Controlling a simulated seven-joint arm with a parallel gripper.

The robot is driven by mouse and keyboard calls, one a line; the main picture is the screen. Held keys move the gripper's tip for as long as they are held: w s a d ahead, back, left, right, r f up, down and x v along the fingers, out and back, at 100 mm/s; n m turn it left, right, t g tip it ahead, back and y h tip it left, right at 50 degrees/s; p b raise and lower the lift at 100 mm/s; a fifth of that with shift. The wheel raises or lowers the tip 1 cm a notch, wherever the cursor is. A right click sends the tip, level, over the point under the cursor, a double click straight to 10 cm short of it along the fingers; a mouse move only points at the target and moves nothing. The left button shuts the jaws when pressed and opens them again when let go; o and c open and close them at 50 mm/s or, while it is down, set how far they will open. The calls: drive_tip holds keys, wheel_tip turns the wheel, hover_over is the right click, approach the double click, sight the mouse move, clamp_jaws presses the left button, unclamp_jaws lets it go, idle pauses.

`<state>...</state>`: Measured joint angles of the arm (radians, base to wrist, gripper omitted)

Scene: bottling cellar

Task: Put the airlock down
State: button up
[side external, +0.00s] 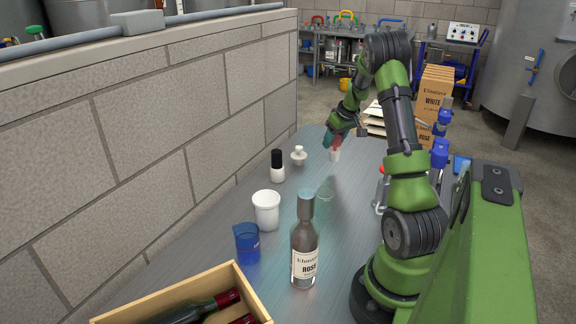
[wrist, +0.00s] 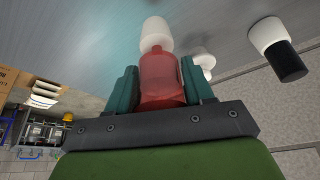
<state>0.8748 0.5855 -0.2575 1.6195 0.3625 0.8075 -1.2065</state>
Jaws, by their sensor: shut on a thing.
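The airlock, a translucent red body (wrist: 162,78) with a white end (wrist: 157,33), sits between the two teal fingers of my gripper (side external: 334,142). My gripper is shut on it. In the side view its white lower end (side external: 335,156) points down at the far part of the grey table (side external: 225,262). It looks close to upright. I cannot tell whether the white end touches the table. My fingers hide part of the red body.
A white stopper-like piece (side external: 299,155) and a black-topped white bottle (side external: 277,172) stand left of my gripper by the block wall. Nearer are a white cup (side external: 266,211), a blue beaker (side external: 247,244), a rosé bottle (side external: 304,250) and a wooden crate (side external: 249,288).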

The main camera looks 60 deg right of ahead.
sight(333, 149)
drive_tip(key=shift+w+d, duration=0.15)
drive_tip(key=shift+d, duration=0.1)
drive_tip(key=shift+f, duration=1.8)
drive_tip(key=o, duration=1.1)
drive_tip(key=shift+f, duration=0.15)
drive_tip(key=shift+c, duration=0.2)
